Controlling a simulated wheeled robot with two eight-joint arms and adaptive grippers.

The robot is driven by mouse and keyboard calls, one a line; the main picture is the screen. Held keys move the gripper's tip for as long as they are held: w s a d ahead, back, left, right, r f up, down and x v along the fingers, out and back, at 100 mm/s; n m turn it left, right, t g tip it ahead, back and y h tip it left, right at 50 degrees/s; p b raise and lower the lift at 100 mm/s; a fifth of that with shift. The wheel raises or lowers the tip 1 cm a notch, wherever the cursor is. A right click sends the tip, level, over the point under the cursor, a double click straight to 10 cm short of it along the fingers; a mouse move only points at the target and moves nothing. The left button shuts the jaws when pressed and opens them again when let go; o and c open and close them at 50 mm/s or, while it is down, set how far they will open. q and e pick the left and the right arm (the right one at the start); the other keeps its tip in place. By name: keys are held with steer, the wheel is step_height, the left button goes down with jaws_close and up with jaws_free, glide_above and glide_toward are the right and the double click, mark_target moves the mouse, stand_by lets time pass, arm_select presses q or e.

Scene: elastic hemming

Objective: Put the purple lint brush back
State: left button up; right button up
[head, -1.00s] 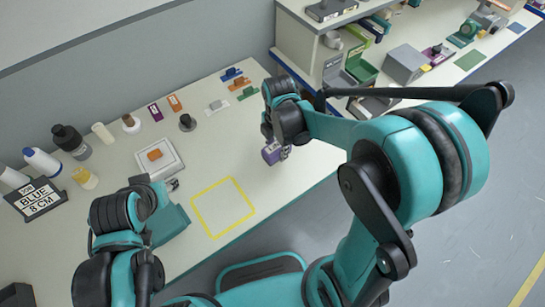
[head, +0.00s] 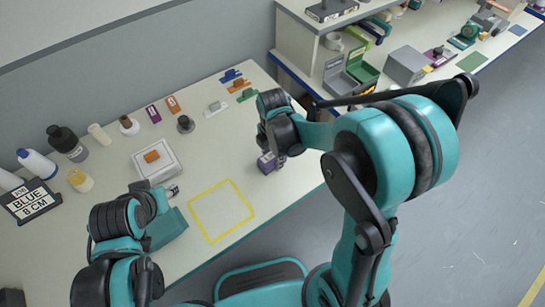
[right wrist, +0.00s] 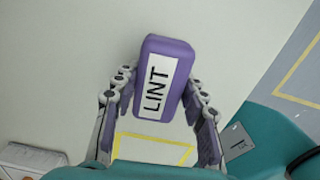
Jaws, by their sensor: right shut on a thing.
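The purple lint brush (head: 267,163) is in my right gripper (head: 276,152), at the right part of the table. In the right wrist view the brush (right wrist: 165,80) shows a white label reading LINT. The right gripper's fingers (right wrist: 163,105) are shut on it from both sides. I cannot tell whether its bottom touches the table. My left gripper (head: 172,191) is at the front left, beside the yellow outlined square; its jaws are too small and hidden to read.
A purple tag (head: 153,113) and an orange tag (head: 173,104) lie at the back. A dark-knobbed piece (head: 186,124), a grey clip (head: 215,108) and coloured clips (head: 231,76) lie nearby. The yellow outlined square (head: 222,210) is empty. Bottles stand at the left.

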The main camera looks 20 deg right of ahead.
mark_target(273, 157)
steer(key=o, duration=1.2)
steer(key=shift+r+p, duration=0.5)
steer(key=shift+p, duration=0.1)
steer(key=r+p, duration=0.1)
steer(key=r, duration=0.3)
steer(key=r+p, duration=0.1)
steer(key=r, duration=0.1)
steer(key=shift+s+r+p, duration=0.25)
steer(key=shift+r+p, duration=0.1)
steer(key=shift+r, duration=0.35)
steer(key=s+d+r+m+t, duration=0.2)
steer(key=s+r+m+t, duration=0.1)
steer(key=m, duration=0.8)
steer(key=s+d+r+m+t, duration=0.2)
steer(key=s+r+m+t, duration=0.2)
steer(key=s+m, duration=0.3)
steer(key=r+m, duration=0.1)
steer(key=m, duration=0.3)
steer(key=shift+d+r+m, duration=0.15)
steer(key=shift+d+m, duration=0.15)
steer(key=shift+m, duration=0.1)
